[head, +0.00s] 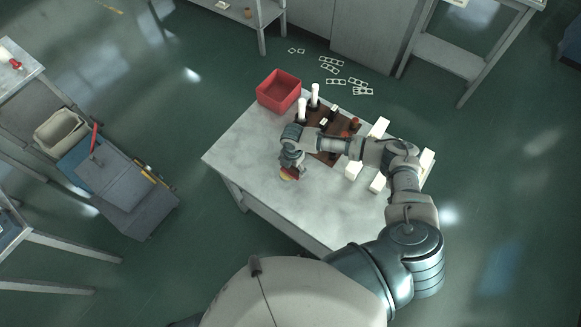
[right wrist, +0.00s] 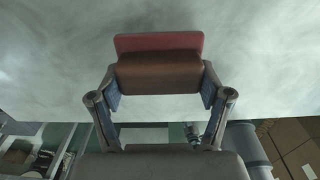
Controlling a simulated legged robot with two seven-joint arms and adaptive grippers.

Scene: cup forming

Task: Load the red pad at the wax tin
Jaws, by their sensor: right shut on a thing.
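My right gripper (right wrist: 160,88) is shut on a brown block-shaped handle with a red pad (right wrist: 158,42) on its far side. In the head view the right gripper (head: 289,165) is over the front left part of the grey table. A small yellowish round thing, perhaps the wax tin (head: 285,178), shows just below it, with a bit of red beside it. The gripper hides much of this spot, so I cannot tell whether pad and tin touch. My left gripper is not in view.
A red open box (head: 279,90) stands at the table's back corner. A dark brown rack (head: 325,158) with white cylinders and red pieces is behind my right arm. Several white blocks (head: 378,127) stand at the right. The table's front left (head: 240,160) is bare.

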